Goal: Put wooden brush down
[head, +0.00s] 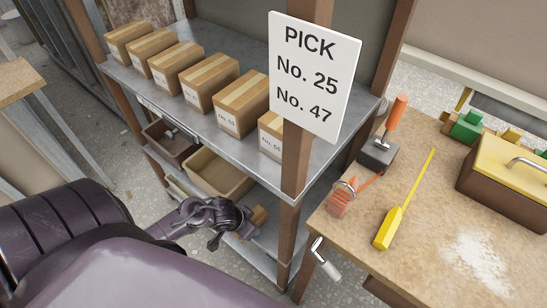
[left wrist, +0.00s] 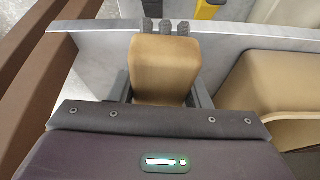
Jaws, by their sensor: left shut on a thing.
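The wooden brush (left wrist: 165,68) is a plain brown block in the left wrist view, with dark stubs at its far end. It sits between the two fingers of my left gripper (left wrist: 162,88), which is shut on it. In the head view the left gripper (head: 238,219) reaches in low at the front of the metal shelf rack. A small brown part of the brush (head: 259,217) shows beside it, just over the grey lower shelf (head: 267,256). I cannot tell whether the brush touches that shelf. My right gripper is in neither view.
A tan bin (head: 222,174) and a darker bin (head: 168,147) stand beside the gripper under the upper shelf (head: 185,112), which carries several cartons. A wooden post (head: 296,160) rises close to the right. A workbench (head: 420,235) with tools stands farther right.

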